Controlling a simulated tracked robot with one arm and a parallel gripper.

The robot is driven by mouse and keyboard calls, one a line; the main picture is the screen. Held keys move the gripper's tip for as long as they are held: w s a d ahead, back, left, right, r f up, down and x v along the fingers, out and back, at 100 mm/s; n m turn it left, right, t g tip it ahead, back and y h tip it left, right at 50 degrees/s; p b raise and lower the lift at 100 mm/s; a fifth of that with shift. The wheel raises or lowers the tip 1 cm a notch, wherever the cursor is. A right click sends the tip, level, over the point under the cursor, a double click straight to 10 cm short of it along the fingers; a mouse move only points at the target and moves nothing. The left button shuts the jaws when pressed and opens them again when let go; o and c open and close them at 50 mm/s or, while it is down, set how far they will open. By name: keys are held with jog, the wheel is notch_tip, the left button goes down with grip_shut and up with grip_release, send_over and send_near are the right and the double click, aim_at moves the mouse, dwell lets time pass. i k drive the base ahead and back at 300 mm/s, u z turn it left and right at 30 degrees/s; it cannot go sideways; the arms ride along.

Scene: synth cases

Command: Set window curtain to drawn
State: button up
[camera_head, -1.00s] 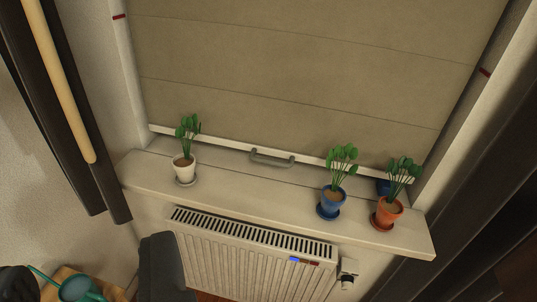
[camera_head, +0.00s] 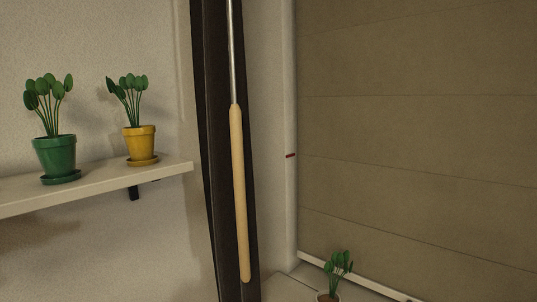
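A dark curtain (camera_head: 212,150) hangs as a narrow gathered strip at the left side of the window. A wand with a thin metal rod and a pale wooden handle (camera_head: 239,195) hangs upright in front of it. The top of the curtain and of the rod is out of the picture. A beige blind (camera_head: 415,130) hangs down over the window to the right. My gripper does not show in this view.
A white wall shelf (camera_head: 100,186) left of the curtain holds a green pot (camera_head: 55,155) and a yellow pot (camera_head: 140,143) with plants. A potted plant (camera_head: 338,272) stands on the windowsill (camera_head: 290,287) at the bottom. The space before the wand looks clear.

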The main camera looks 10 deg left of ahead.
aim_at(235, 113)
jog(key=k, duration=0.4)
jog(key=u, duration=0.7)
jog(key=i, duration=1.35)
jog(key=z, duration=0.65)
